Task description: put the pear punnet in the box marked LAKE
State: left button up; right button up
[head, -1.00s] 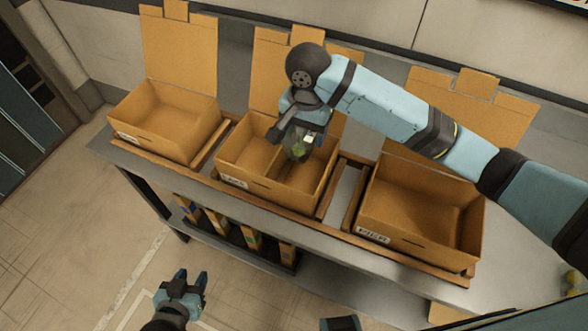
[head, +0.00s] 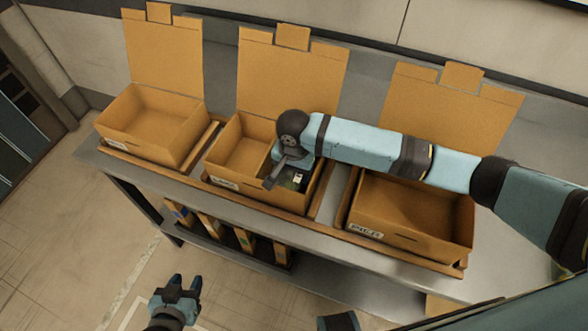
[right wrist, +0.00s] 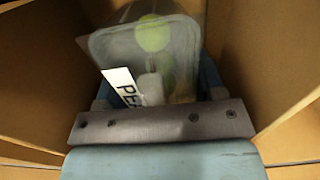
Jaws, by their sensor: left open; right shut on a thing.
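The pear punnet (head: 297,180) is clear with green fruit inside. In the right wrist view, the punnet (right wrist: 150,45) has a white label whose visible letters begin "PE". My right gripper (head: 287,175) is shut on it and holds it down inside the right part of the middle box (head: 262,196). The arm hides part of that box, and I cannot tell whether the punnet touches its floor. The middle box's front label is too small to read surely. My left gripper (head: 187,281) is open and empty, low in front of the bench.
An open box (head: 150,120) stands at the left, its label unreadable. A box marked PIER (head: 410,240) stands at the right. Raised lids stand behind all three. The grey bench (head: 325,205) has a shelf below with several upright cartons (head: 210,226).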

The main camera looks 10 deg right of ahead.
jog(key=o, duration=0.7)
jog(key=shift+f, duration=0.1)
jog(key=shift+c, duration=0.2)
notch_tip(320, 180, up, 12)
jog(key=shift+r, duration=0.2)
